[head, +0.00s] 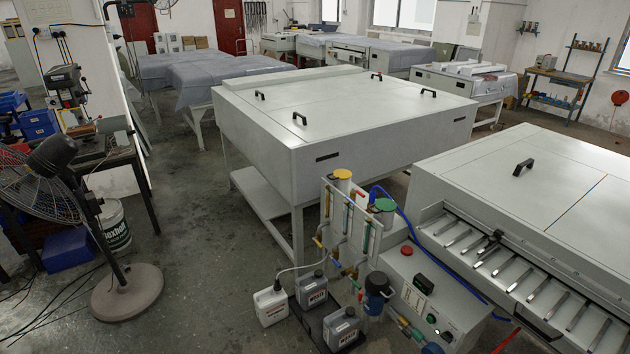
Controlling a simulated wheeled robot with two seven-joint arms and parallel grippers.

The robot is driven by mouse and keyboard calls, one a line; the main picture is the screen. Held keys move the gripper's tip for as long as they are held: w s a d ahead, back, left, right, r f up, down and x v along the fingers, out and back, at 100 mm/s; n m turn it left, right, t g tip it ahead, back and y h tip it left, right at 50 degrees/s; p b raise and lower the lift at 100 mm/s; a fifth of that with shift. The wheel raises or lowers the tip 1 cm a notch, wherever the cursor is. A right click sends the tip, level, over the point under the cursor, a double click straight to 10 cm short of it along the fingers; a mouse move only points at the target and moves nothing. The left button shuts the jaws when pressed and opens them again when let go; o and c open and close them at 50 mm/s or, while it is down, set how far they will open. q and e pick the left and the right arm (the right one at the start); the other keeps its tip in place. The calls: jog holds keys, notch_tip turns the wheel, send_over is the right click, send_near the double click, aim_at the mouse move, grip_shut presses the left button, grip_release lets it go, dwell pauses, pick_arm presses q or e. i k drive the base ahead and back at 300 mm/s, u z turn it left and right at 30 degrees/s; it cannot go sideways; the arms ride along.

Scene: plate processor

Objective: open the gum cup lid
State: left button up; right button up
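Two upright cylinders stand on the panel with tubes in the lower middle of the head view. One has a yellow lid (343,173) and the other, nearer and to the right, has a green lid (384,205). Both lids look shut. I cannot tell from any readable label which one is the gum cup. Neither of my grippers is in view.
A white jug (270,305) and two grey jugs (311,290) (341,328) stand low before the panel. A control box (425,297) and a roller machine (530,200) are at right. A fan (60,185) stands left. Open floor (215,270) lies between.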

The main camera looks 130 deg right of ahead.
aim_at(341, 175)
jog(key=z, duration=4)
jog(key=i, duration=0.7)
jog(key=u, duration=0.75)
jog(key=i, duration=1.75)
jog(key=z, duration=1.45)
jog(key=i, duration=0.8)
jog(key=z, duration=0.8)
